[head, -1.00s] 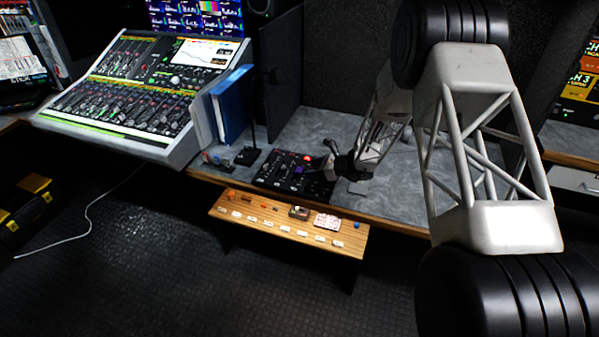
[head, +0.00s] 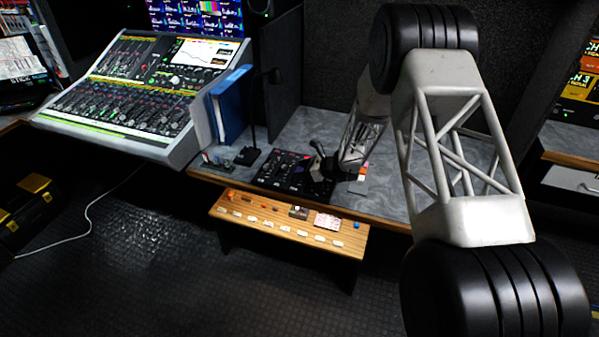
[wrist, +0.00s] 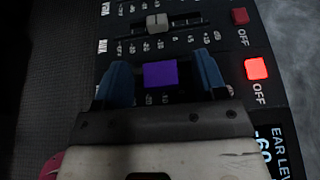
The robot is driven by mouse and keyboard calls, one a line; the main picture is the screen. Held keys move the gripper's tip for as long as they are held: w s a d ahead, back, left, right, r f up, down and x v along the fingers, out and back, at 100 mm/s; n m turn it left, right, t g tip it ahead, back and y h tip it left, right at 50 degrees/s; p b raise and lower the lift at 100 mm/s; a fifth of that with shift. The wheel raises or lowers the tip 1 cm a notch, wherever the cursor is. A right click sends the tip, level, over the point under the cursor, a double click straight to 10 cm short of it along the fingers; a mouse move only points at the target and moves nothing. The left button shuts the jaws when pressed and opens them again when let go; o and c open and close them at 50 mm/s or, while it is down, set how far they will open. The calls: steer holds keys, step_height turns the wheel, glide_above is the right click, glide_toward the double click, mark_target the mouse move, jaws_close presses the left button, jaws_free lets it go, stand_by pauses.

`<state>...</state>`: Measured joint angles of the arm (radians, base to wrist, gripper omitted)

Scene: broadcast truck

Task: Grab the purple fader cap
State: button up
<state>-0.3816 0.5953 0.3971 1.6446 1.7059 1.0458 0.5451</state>
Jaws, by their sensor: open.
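The purple fader cap (wrist: 160,74) sits on the dark mixer panel (wrist: 180,40) in the wrist view. My gripper (wrist: 160,63) is open, with one blue finger on the left of the cap and the other on the right. A gap shows between the cap and each finger, and the cap is not gripped. In the head view my gripper (head: 318,163) is over the right part of the small mixer (head: 268,176). I cannot make out the purple cap clearly in that view.
A pale fader cap (wrist: 157,24) lies beyond the purple one. A lit red button (wrist: 256,68) is to the right. A blue binder (head: 229,108) and a black stand (head: 249,150) are left of the mixer. A wooden shelf (head: 290,228) with small items is in front.

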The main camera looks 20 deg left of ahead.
stand_by(0.3)
steer(key=c, duration=1)
steer(key=shift+r, duration=0.15)
steer(key=shift+r, duration=0.8)
steer(key=shift+s+d+r, duration=0.1)
steer(key=shift+r, duration=0.8)
steer(key=s+d, duration=0.2)
steer(key=s, duration=0.2)
steer(key=s+d+r, duration=0.1)
steer(key=s+d, duration=0.2)
steer(key=s, duration=0.2)
steer(key=s+d, duration=0.3)
steer(key=s, duration=0.1)
steer(key=shift+s+r, duration=0.15)
steer(key=shift+s, duration=0.15)
